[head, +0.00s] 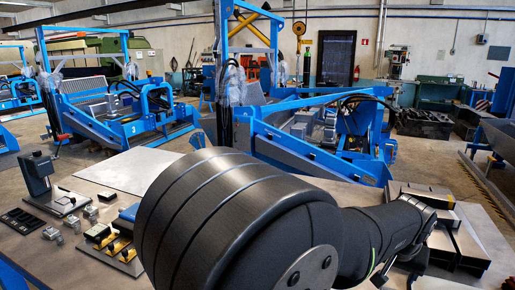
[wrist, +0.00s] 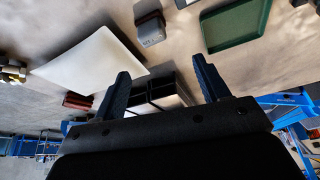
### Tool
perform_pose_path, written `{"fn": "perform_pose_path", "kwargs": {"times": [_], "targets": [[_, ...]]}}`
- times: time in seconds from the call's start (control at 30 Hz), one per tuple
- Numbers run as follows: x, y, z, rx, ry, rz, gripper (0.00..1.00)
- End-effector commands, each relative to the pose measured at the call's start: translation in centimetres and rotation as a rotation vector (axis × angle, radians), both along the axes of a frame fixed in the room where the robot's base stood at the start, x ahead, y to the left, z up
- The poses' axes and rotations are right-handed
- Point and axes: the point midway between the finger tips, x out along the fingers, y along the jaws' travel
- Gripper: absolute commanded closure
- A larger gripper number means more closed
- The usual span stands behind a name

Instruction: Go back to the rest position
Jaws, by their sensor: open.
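My gripper (wrist: 163,84) shows in the wrist view, with its two blue fingers spread wide apart. Nothing is between the fingertips, so it is open and empty. Beyond the fingers, a black divided box or stack of frames (wrist: 158,92) shows in the gap, partly hidden by the gripper body. No contact between the fingers and any object can be seen. In the head view my large dark arm links fill the middle foreground, and the gripper's fingers cannot be seen there.
In the wrist view a pale sheet (wrist: 95,65), a grey block (wrist: 150,30) and a green tray (wrist: 238,24) lie on the worktop. In the head view a grey upright device (head: 42,178) and a black tray (head: 22,222) stand left, dark boxes (head: 463,243) right.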

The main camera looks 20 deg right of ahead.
Motion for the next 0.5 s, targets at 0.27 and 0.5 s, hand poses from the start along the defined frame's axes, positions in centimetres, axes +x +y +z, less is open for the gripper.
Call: {"fn": "perform_pose_path", "kwargs": {"times": [0.27,0.5], "targets": [[5.4,1.9,0.4,-0.001,-0.001,0.1,0.32],[9.7,4.0,0.7,-0.002,0.0,0.183,0.32]]}}
